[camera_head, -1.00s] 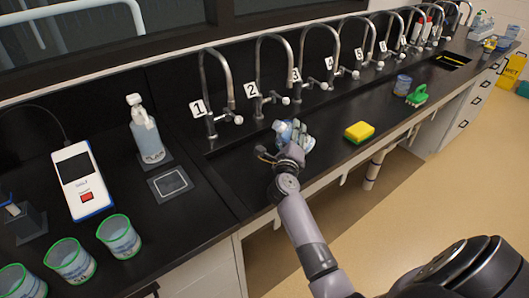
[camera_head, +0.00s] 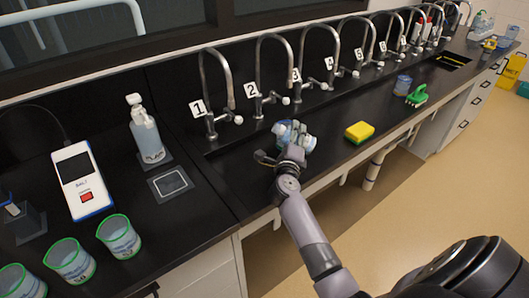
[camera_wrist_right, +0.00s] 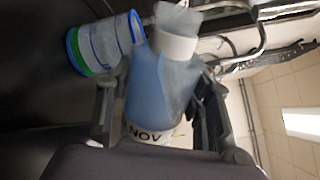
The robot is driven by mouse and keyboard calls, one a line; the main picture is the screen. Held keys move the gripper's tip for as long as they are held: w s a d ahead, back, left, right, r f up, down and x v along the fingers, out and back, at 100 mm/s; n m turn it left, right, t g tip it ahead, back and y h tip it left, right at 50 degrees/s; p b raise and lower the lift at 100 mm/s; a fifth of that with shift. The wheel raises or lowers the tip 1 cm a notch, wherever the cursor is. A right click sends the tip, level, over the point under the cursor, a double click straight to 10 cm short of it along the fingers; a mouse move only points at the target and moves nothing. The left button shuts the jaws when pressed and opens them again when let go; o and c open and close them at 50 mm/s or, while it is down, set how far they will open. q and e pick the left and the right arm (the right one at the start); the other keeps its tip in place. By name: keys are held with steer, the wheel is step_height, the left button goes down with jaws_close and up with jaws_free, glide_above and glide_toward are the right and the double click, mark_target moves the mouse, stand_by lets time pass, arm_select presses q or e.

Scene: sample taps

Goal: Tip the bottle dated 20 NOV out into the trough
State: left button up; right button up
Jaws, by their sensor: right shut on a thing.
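My right gripper (camera_head: 291,143) is over the dark sink trough (camera_head: 230,150), in front of the taps numbered 2 and 3. In the right wrist view its fingers (camera_wrist_right: 160,100) are shut on a translucent blue bottle (camera_wrist_right: 160,85) with a white collar. Its label reads NOV; the day number is mostly hidden. The bottle lies roughly on its side relative to the bench, its top pointing away from the hand. It also shows small in the head view (camera_head: 283,127). Whether liquid is running out, I cannot tell. My left gripper is not in view.
A blue-rimmed container with a green base (camera_wrist_right: 105,42) stands close beside the held bottle. A yellow-green sponge (camera_head: 359,132) and a green brush (camera_head: 417,95) lie to the right. Green-rimmed beakers (camera_head: 119,237), a meter (camera_head: 82,180) and a wash bottle (camera_head: 146,133) stand left.

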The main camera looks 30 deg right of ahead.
steer(key=shift+f+n, duration=0.2)
steer(key=shift+n, duration=0.6)
steer(key=shift+w+a+f+n+p, duration=0.2)
steer(key=shift+w+a+n+p, duration=0.2)
steer(key=shift+n+p, duration=0.45)
stand_by(0.9)
steer(key=shift+f+n+p, duration=0.25)
steer(key=shift+n+p, duration=0.65)
steer(key=shift+n, duration=0.05)
stand_by(0.9)
steer(key=shift+w+a+r+n+p, duration=0.15)
steer(key=shift+r+n+p, duration=0.55)
steer(key=shift+p, duration=0.75)
steer(key=shift+w+a+r+n+p, duration=0.15)
steer(key=shift+r+n+p, duration=0.1)
steer(key=shift+n+p, duration=1)
